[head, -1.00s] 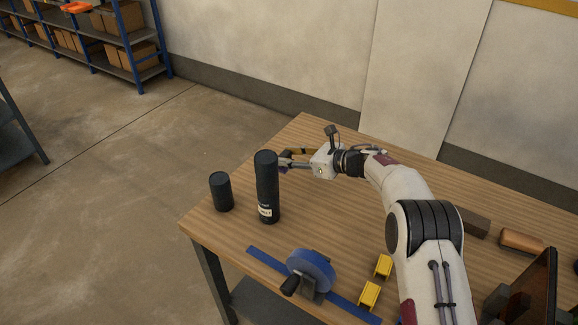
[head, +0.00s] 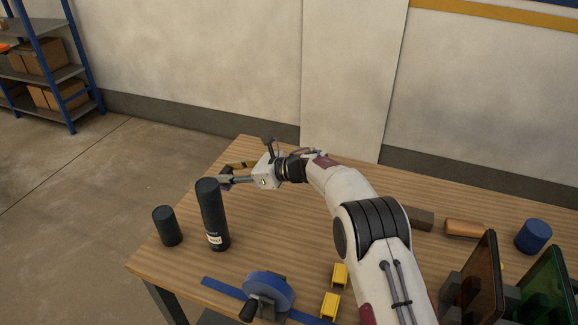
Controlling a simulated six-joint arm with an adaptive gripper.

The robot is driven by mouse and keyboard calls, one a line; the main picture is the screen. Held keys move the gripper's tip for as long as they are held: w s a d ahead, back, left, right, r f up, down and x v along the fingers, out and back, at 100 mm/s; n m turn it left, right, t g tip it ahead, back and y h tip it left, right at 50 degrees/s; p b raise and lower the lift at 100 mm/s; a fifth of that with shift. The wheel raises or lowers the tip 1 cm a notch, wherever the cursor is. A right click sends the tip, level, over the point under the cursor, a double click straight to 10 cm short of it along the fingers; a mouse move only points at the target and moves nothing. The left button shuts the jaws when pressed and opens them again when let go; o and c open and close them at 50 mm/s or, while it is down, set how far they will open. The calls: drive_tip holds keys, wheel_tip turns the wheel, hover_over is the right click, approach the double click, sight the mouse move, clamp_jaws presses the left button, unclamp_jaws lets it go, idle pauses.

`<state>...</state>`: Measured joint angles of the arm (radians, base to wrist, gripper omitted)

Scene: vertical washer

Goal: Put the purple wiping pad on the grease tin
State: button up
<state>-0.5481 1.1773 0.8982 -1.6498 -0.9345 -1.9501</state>
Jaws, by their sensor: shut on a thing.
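My gripper (head: 229,178) is at the far left part of the table, beyond and slightly right of the top of a tall black cylinder (head: 213,220) with a white label. Its jaws are shut on a small dark purple thing, the wiping pad (head: 226,184), of which only a little shows. A short black cylinder (head: 167,227) stands left of the tall one. A blue cylinder (head: 533,237) stands at the far right of the table. I cannot tell which of these cylinders is the grease tin.
A blue reel (head: 270,290) on a blue strip and two yellow blocks (head: 340,275) sit at the front. A dark block (head: 418,219), a brown block (head: 464,229) and upright dark red (head: 480,275) and green (head: 548,285) panels are at right.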

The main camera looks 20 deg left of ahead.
drive_tip(key=w+d+r+m+t, duration=0.2)
drive_tip(key=w+d, duration=0.4)
drive_tip(key=d, duration=0.4)
drive_tip(key=w+d+r+m+t+h, duration=0.1)
drive_tip(key=w+d+r+t, duration=0.1)
drive_tip(key=w+d, duration=0.65)
drive_tip(key=w+d+r+m+t, duration=0.2)
drive_tip(key=w+d, duration=0.3)
drive_tip(key=d, duration=0.7)
drive_tip(key=w+d+r+m+t+h, duration=0.1)
drive_tip(key=w+d+m+t, duration=0.1)
drive_tip(key=d, duration=1)
drive_tip(key=w+d+r+m+t+h, duration=0.1)
drive_tip(key=w+d+t, duration=0.1)
drive_tip(key=d, duration=1.1)
drive_tip(key=s+d+m+t+h, duration=0.1)
drive_tip(key=s+d, duration=0.3)
drive_tip(key=d, duration=0.7)
drive_tip(key=s+d+m+t+h, duration=0.1)
drive_tip(key=s+d+m+h, duration=0.1)
drive_tip(key=d, duration=0.9)
drive_tip(key=s+d+m+t+h, duration=0.1)
drive_tip(key=s+d+m+h, duration=0.1)
drive_tip(key=s+d, duration=0.4)
drive_tip(key=shift+d+r+m+h, duration=0.3)
drive_tip(key=shift+d+r+h, duration=0.15)
drive_tip(key=shift+d, duration=2.35)
